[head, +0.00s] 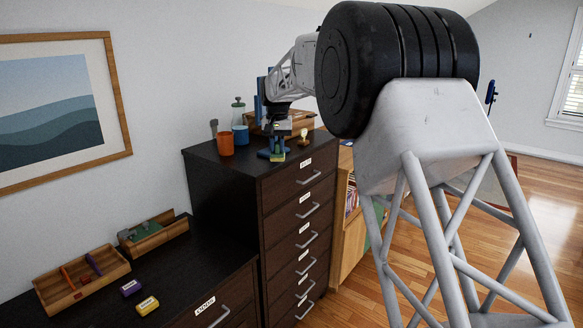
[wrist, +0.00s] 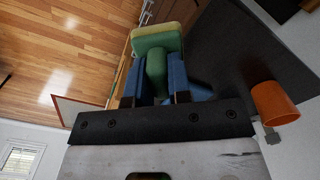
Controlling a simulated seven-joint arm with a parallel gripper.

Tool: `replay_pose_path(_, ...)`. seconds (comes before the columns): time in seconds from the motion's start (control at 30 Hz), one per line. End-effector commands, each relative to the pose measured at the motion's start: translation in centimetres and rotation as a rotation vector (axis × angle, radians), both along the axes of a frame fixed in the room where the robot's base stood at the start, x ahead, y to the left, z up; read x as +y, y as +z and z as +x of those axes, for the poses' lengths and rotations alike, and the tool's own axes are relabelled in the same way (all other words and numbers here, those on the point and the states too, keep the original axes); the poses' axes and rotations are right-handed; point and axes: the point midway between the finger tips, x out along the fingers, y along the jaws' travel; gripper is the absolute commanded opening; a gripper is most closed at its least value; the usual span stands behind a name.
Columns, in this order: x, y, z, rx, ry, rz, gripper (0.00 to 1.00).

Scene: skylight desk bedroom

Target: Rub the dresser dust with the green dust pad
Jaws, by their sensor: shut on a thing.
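My gripper (head: 277,146) is over the top of the tall dark dresser (head: 228,180), near its front edge. In the wrist view my gripper (wrist: 155,82) has its two blue fingers shut on the green handle of the green dust pad (wrist: 157,38). The pad has a yellowish underside layer. In the head view the pad (head: 278,157) is a small green and yellow patch at or just above the dresser top; I cannot tell if it touches. The dresser top (wrist: 240,50) also shows in the wrist view. I cannot make out any dust on it.
An orange cup (head: 225,144), a blue cup (head: 241,135), a glass jar (head: 238,111) and a wooden box (head: 298,122) stand on the dresser. A small pale-topped object (head: 304,136) is right of my gripper. A lower cabinet (head: 190,280) holds wooden trays (head: 82,282).

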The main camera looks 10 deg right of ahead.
Motion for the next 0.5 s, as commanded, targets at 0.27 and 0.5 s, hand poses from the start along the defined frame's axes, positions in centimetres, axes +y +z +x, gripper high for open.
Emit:
replay_pose_path(0.27, 8.7, -0.3, -1.3, 0.002, 0.013, -0.001, 0.0)
replay_pose_path(0.5, 15.9, -3.2, -2.7, 0.003, 0.029, -0.001, 0.0)
